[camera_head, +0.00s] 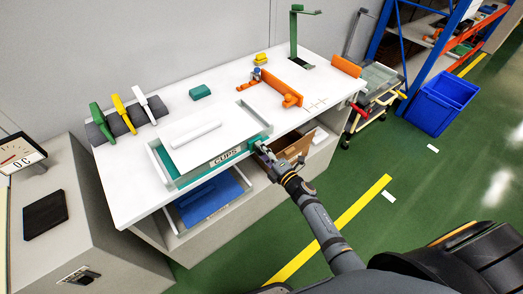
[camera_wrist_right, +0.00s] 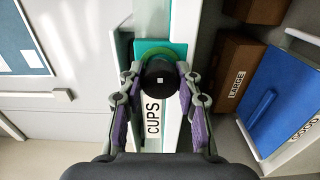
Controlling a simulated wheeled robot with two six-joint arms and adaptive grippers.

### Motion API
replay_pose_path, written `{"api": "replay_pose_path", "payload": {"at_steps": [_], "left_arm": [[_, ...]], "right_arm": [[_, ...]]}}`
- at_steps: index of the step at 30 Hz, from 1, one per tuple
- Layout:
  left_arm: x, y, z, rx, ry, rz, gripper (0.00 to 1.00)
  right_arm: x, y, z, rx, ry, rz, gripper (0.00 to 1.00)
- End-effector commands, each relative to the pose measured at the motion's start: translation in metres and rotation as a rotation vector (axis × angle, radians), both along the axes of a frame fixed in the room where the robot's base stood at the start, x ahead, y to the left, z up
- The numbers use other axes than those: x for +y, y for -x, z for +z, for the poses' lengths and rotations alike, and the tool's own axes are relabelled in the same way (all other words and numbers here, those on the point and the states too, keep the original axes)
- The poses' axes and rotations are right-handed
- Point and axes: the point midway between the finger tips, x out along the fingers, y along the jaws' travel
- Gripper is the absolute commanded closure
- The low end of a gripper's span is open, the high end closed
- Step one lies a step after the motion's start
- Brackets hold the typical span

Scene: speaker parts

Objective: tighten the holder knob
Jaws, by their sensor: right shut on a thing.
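The holder knob (camera_wrist_right: 160,75) is a round black knob with a small white square in its middle. It sits at the front edge of the table, next to the CUPS label (camera_wrist_right: 153,117), with teal and green parts behind it. My right gripper (camera_head: 260,148) reaches the table's front edge, at the right end of the CUPS tray (camera_head: 176,180). In the right wrist view, the fingers of this gripper (camera_wrist_right: 160,70) stand on both sides of the knob and are shut on it. In the head view the gripper hides most of the knob. My left gripper is not in view.
The white table (camera_head: 125,206) carries orange parts (camera_head: 283,87), a teal block (camera_head: 200,92) and a rack of coloured-handled tools (camera_head: 120,119). Below are a brown box (camera_head: 293,147) and a blue bin (camera_head: 210,200). Green floor lies open in front.

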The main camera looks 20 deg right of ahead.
Motion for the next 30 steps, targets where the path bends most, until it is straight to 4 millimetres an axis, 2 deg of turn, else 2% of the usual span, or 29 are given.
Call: {"api": "replay_pose_path", "payload": {"at_steps": [10,11,16,25,28,30], "left_arm": [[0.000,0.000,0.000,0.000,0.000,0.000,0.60],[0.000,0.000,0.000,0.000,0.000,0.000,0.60],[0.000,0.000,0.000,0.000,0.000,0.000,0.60],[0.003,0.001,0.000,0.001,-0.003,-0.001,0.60],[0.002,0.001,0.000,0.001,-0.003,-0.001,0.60],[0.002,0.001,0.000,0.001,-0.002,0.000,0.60]], "right_arm": [[0.000,0.001,-0.003,0.007,-0.001,-0.001,0.98],[0.000,0.001,-0.003,0.007,-0.001,-0.001,0.65],[0.000,0.001,-0.002,0.005,0.000,-0.001,0.42],[-0.001,0.002,-0.001,0.002,0.000,0.000,0.42],[-0.004,0.011,-0.003,0.005,0.001,0.000,0.42],[-0.009,0.024,-0.003,0.006,0.001,0.000,0.42]]}}
